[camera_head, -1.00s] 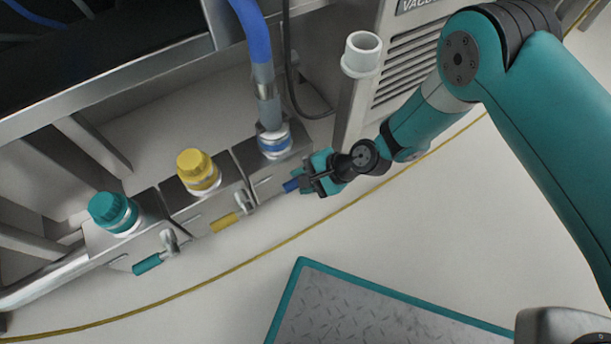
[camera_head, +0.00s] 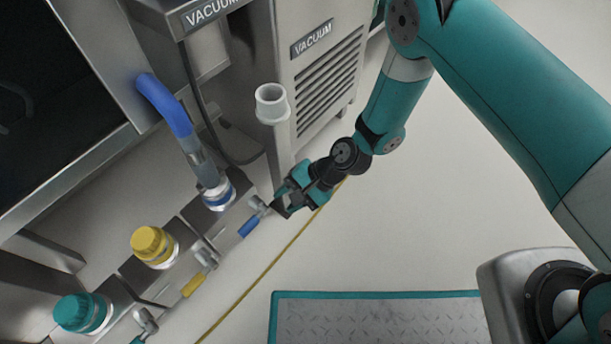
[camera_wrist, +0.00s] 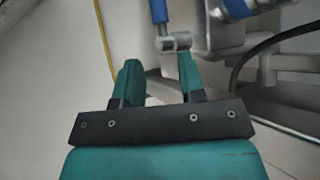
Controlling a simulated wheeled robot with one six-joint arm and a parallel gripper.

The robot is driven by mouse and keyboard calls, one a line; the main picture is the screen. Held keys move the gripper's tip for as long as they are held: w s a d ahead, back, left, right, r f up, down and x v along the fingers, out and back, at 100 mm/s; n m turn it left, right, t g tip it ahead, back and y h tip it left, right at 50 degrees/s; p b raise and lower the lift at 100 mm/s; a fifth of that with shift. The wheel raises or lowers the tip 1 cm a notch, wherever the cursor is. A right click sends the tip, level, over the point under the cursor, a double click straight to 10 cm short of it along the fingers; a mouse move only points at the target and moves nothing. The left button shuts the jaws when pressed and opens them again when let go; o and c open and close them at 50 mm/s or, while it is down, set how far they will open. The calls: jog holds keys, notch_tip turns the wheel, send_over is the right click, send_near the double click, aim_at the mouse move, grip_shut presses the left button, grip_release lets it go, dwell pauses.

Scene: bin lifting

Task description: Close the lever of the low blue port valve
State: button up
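The low blue port (camera_head: 218,193) has a blue hose on it, and its valve lever has a metal hub (camera_head: 258,204) and a blue handle (camera_head: 249,227) pointing down-left. In the wrist view the blue handle (camera_wrist: 159,10) runs up from the metal hub (camera_wrist: 174,42). My gripper (camera_head: 281,208) is just right of the hub. In the wrist view my gripper (camera_wrist: 158,68) is open, its fingers apart with nothing between them. The hub lies beyond the fingertips, close to the right one; contact cannot be told.
A yellow-capped port (camera_head: 153,244) with a yellow lever (camera_head: 193,285) and a teal-capped port (camera_head: 82,313) stand along the same manifold. A grey upright pipe (camera_head: 271,104) and a vacuum cabinet (camera_head: 325,85) rise behind my gripper.

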jog(key=p+v, duration=0.1)
jog(key=v, duration=0.4)
jog(key=shift+d+r+p, duration=0.2)
jog(key=shift+p, duration=0.15)
jog(key=w+d+r+n+h+p, duration=0.1)
jog(key=d+r+n, duration=0.15)
jog(key=r, duration=0.95)
jog(key=d+r+n+h+p, duration=0.15)
jog(key=r+n, duration=0.25)
jog(key=r, duration=0.9)
jog(key=s+d+r+n+t+h+p, duration=0.1)
jog(key=s+d+r+n+p, duration=0.15)
jog(key=s+d+r, duration=0.5)
jog(key=s+d+r+n+t+h+p, duration=0.1)
jog(key=s+d+r+n+h, duration=0.25)
jog(key=r, duration=0.65)
notch_tip(320, 180, up, 38)
jog(key=s+y+p, duration=0.1)
jog(key=p, duration=3.6)
jog(key=shift+s+d+y+p, duration=0.2)
jog(key=shift+s+y+p, duration=0.2)
